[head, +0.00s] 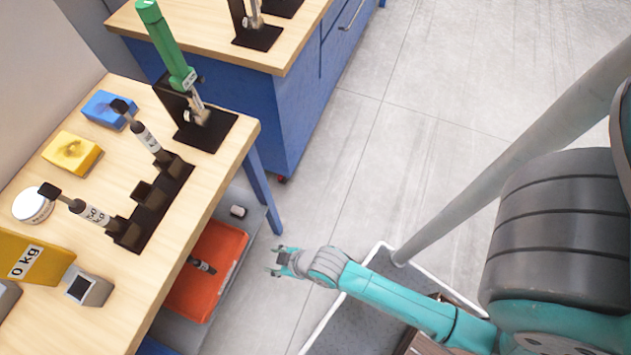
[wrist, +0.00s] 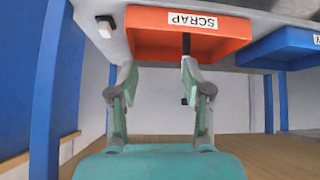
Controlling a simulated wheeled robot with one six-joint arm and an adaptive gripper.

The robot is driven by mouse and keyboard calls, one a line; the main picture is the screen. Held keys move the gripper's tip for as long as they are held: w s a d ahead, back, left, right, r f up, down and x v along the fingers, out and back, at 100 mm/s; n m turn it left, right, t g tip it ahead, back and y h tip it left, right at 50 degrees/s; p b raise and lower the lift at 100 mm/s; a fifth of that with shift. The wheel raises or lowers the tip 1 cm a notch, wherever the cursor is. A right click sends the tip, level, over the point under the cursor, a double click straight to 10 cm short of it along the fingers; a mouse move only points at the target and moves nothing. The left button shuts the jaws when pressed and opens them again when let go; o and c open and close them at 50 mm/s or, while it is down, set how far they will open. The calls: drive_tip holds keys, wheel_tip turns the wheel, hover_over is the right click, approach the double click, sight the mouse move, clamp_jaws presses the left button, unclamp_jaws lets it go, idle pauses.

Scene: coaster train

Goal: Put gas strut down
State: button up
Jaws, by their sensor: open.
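My gripper (head: 280,262) is open and empty, in front of the lower shelf, apart from the orange-red tray. In the wrist view its two fingers (wrist: 160,95) stand apart below the tray (wrist: 150,42), which is labelled SCRAP. In the head view a dark gas strut with a light label (head: 203,265) lies in the tray (head: 213,250), partly hidden by the table edge. Two more black gas struts, one with a legible kg label (head: 92,212) and one behind it (head: 148,138), rest tilted in a black rack (head: 150,208) on the wooden table.
A green tool on a black stand (head: 170,45) stands on the table (head: 215,170). Blue (head: 103,108) and yellow (head: 72,152) blocks and a round white tub (head: 33,205) sit at the left. Blue table legs flank the shelf.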

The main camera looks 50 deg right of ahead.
drive_tip(key=s+d+r+m+t+h, duration=0.1)
drive_tip(key=s+d+r+m+t, duration=0.1)
drive_tip(key=s+r, duration=0.7)
drive_tip(key=s+d+r+m+t+h, duration=0.1)
drive_tip(key=s+d+r+m+t, duration=0.2)
drive_tip(key=s+r, duration=0.6)
drive_tip(key=d+r+t, duration=0.2)
drive_tip(key=d+r, duration=0.1)
drive_tip(key=r, duration=0.5)
drive_tip(key=shift+s+h, duration=0.35)
drive_tip(key=shift+h, duration=0.05)
